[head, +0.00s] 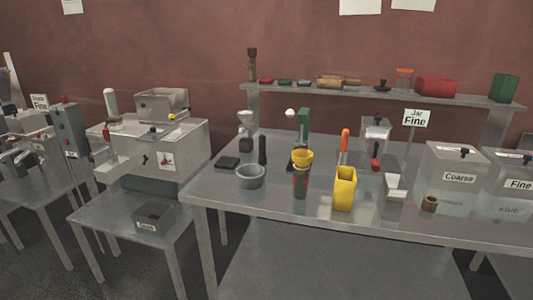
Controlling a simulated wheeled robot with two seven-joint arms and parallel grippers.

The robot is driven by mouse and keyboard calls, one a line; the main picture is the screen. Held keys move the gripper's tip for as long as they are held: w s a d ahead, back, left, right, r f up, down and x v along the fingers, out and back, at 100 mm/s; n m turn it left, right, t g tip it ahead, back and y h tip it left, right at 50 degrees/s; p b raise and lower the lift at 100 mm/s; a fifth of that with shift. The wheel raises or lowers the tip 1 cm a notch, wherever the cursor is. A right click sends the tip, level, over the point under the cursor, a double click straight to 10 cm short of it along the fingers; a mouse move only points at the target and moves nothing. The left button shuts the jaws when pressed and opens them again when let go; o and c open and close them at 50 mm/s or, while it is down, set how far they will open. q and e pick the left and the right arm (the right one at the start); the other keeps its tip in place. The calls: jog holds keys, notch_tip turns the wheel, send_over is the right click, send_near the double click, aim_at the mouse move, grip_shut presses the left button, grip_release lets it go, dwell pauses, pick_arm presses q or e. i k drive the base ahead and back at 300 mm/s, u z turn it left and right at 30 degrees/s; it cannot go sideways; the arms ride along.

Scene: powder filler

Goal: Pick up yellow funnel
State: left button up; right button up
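Neither of my grippers shows in the head view.
A grey bowl (250,177) is left of the funnel and a black cylinder (262,150) stands behind the bowl. A "Jar Fine" sign (416,118) stands behind. The table's front left area is clear.

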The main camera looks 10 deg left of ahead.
aim_at(302, 158)
jog(key=u, duration=0.35)
jog(key=i, duration=0.9)
jog(key=z, duration=0.1)
